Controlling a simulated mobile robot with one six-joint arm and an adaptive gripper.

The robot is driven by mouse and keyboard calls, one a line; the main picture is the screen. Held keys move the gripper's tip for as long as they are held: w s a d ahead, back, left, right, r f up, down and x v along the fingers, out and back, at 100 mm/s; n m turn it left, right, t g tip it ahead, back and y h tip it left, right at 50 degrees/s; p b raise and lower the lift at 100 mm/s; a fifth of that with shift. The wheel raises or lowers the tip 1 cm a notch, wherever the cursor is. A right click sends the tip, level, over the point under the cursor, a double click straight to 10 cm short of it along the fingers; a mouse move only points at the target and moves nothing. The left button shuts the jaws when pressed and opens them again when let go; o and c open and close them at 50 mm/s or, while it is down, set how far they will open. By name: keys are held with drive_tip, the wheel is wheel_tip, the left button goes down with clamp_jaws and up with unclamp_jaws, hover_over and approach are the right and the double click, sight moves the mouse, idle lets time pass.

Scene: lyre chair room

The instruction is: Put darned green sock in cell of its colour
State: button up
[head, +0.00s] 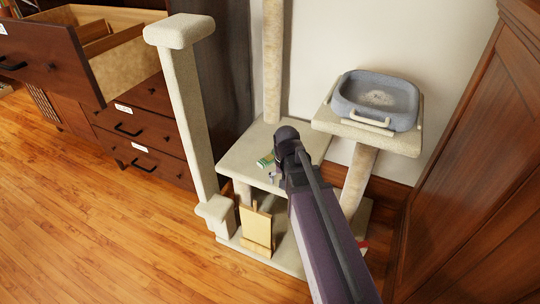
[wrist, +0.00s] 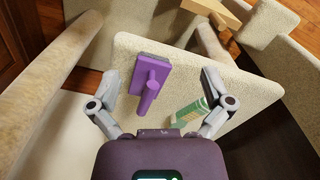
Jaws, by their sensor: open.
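A green and pale thing (head: 265,160) lies on the middle platform of the cat tree. It also shows in the wrist view (wrist: 188,112), close to the right finger and partly covered by it. I cannot tell from its shape whether it is the darned sock. My gripper (wrist: 160,80) is open over the platform, with a purple brush-like thing (wrist: 150,82) in view between its fingers; neither finger touches that thing visibly. In the head view my gripper (head: 273,178) is small and partly hidden by my arm. An open drawer (head: 125,65) with wooden dividers stands at upper left; its cell colours are not visible.
The cat tree's platform (head: 238,158) stands between a tall post (head: 188,115) and a higher perch with a grey bed (head: 375,97). A wooden panel (head: 475,160) closes off the right. A wooden stand (head: 257,228) sits below. The floor (head: 110,220) at left is clear.

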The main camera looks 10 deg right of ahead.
drive_tip(key=w+r+m+p, duration=0.2)
drive_tip(key=w+r+m, duration=0.1)
drive_tip(key=w, duration=0.8)
drive_tip(key=w+r+m+p, duration=0.3)
drive_tip(key=w+m, duration=0.3)
drive_tip(key=w, duration=0.5)
drive_tip(key=shift+w, duration=0.25)
drive_tip(key=b, duration=0.8)
hover_over(271, 155)
drive_tip(key=f, duration=0.8)
drive_tip(key=shift+w+d+f, duration=0.1)
drive_tip(key=shift+w+f, duration=0.1)
drive_tip(key=shift+f, duration=0.05)
drive_tip(key=shift+f+b, duration=0.15)
drive_tip(key=shift+b, duration=0.15)
drive_tip(key=shift+s+f+b, duration=0.2)
drive_tip(key=shift+f+b, duration=2.25)
drive_tip(key=c, duration=0.9)
